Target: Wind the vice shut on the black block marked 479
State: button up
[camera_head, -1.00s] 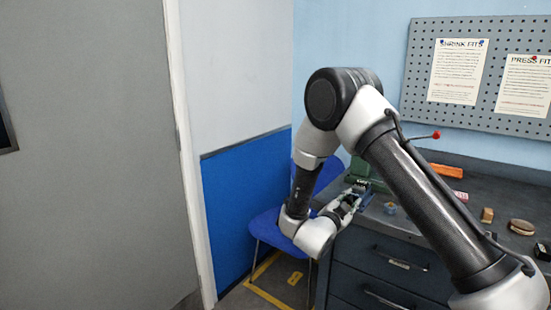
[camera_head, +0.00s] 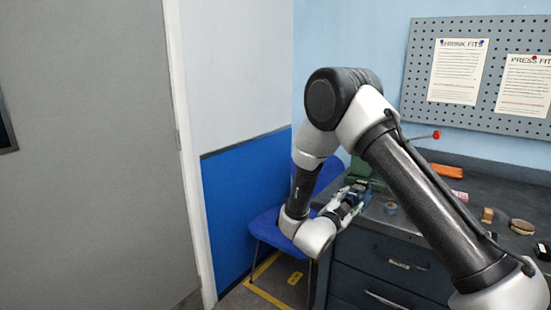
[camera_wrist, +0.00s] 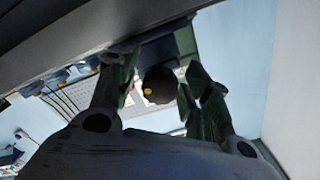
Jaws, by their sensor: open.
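My gripper (camera_head: 346,203) is at the left front edge of the bench, by the vice; it also shows in the wrist view (camera_wrist: 160,88). Its two fingers are apart, one on either side of a dark round end with a yellow dot (camera_wrist: 160,84), which looks like part of the vice's screw or handle. I cannot tell whether the fingers touch it. The green vice (camera_head: 362,169) is partly hidden behind my arm and gripper. A small dark blue part shows just above the fingers. I cannot make out the black block or the number 479.
The dark bench top (camera_head: 470,190) holds a small blue-grey round item (camera_head: 390,208), an orange bar (camera_head: 447,170), a tan block (camera_head: 487,214) and a round brush-like item (camera_head: 522,226). A blue chair (camera_head: 267,226) stands left of the bench. Drawers (camera_head: 400,262) are below.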

jog(key=v, duration=0.7)
dwell(0.3)
